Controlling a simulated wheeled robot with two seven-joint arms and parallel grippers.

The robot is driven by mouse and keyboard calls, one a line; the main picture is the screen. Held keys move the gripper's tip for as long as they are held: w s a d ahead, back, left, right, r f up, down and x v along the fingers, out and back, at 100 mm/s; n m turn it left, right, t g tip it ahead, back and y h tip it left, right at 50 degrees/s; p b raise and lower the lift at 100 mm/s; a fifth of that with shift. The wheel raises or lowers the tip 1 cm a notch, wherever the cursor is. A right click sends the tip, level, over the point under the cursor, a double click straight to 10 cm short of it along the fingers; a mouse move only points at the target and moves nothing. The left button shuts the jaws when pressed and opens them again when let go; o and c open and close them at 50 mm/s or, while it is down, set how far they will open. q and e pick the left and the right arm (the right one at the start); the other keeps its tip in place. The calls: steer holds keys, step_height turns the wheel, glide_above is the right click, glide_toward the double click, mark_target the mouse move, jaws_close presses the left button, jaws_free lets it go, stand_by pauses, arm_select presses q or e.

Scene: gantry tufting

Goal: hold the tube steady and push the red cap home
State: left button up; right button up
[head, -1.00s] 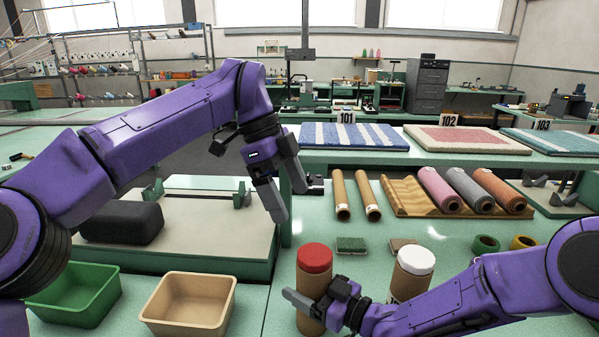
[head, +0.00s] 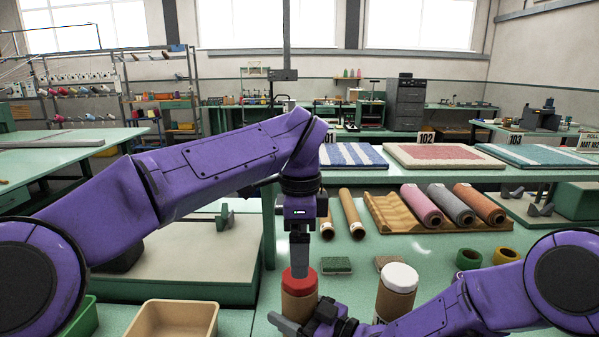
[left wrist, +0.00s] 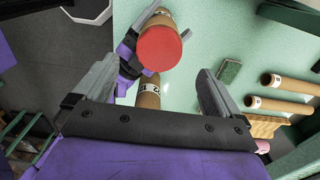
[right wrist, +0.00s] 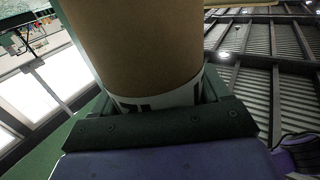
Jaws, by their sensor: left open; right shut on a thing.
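A brown cardboard tube (head: 299,305) stands upright at the front of the green table with a red cap (head: 299,280) on its top. My right gripper (head: 296,322) is shut around the tube's lower part; the brown tube wall (right wrist: 135,45) and a white printed label fill the right wrist view. My left gripper (head: 300,272) points down right over the red cap, its fingertips at the cap's top edge. Whether they touch it I cannot tell. In the left wrist view its fingers are apart, with the red cap (left wrist: 158,50) ahead beyond them.
A white-capped tube (head: 396,292) stands close on the right. A tan bin (head: 172,318) and a green bin (head: 80,318) are at the front left. Behind lie a green pad (head: 337,264), brown tubes (head: 352,212) and coloured rolls (head: 451,205) on a wavy rack (head: 390,212).

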mark_target(300, 282)
arm_select(q)
steer(key=shift+a+f, duration=0.1)
steer(key=shift+f, duration=2.85)
steer(key=c, duration=1.6)
steer(key=shift+r, duration=3)
steer(key=o, duration=1)
steer(key=c, duration=0.6)
steer(key=shift+r, duration=0.65)
steer(key=shift+f, duration=2.8)
